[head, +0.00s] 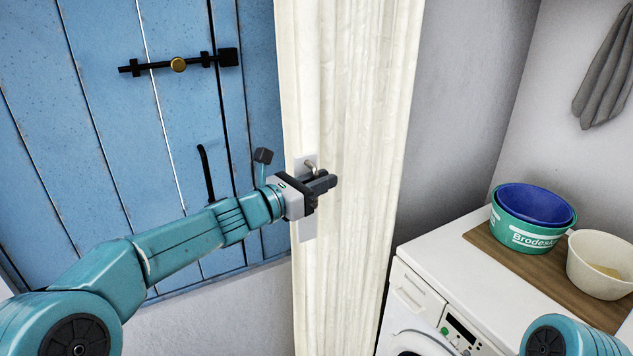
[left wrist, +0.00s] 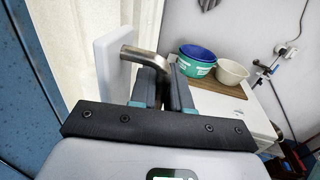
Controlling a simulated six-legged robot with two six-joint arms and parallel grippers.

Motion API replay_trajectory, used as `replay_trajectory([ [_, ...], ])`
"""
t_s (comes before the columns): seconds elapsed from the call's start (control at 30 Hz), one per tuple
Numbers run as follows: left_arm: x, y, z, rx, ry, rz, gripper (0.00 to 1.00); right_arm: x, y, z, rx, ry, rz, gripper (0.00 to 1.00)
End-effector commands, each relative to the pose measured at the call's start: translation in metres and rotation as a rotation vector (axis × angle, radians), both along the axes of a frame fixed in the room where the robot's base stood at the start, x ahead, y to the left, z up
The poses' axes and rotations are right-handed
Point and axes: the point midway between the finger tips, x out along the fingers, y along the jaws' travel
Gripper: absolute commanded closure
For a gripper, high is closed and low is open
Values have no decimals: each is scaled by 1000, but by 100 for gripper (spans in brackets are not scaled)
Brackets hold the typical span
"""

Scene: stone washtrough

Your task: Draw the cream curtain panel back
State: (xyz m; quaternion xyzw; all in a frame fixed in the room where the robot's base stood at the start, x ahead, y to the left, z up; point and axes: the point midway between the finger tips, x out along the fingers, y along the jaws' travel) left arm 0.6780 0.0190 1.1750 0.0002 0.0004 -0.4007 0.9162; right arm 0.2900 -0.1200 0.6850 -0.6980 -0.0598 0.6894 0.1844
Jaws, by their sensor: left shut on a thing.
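The cream curtain panel (head: 365,110) hangs in upright folds in the middle of the head view, and fills the upper left of the left wrist view (left wrist: 78,40). A white plate with a short metal handle (head: 311,166) is on its left part; the handle also shows in the left wrist view (left wrist: 140,54). My left gripper (head: 325,184) is at the plate, shut on the handle. Its fingers (left wrist: 166,88) hide the handle's end. My right gripper is out of view; only part of my right arm shows at the lower right.
A blue plank door (head: 110,130) with a black bolt (head: 178,65) is left of the curtain. To the right, a white washing machine (head: 440,250) carries a wooden board (head: 490,240), blue and green tubs (head: 530,230) and a cream bowl (head: 600,265). A grey cloth (head: 605,80) hangs on the wall.

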Motion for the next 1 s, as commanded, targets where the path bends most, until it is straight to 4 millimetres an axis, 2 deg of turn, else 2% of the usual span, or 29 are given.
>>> replay_trajectory([
  [0.1,1,3,3,-4,-5,5,100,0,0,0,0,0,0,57],
  [0.13,1,3,3,-4,-5,5,80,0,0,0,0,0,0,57],
  [0.17,1,3,3,-4,-5,5,77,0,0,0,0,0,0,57],
  [0.57,0,2,1,-1,-2,1,77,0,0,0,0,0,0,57],
  [0.67,-4,7,0,0,-3,3,77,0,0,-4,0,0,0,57],
  [0.77,-15,20,-1,-1,-2,4,77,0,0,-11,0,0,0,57],
  [1.0,-59,66,-1,0,-4,6,77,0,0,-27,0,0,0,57],
])
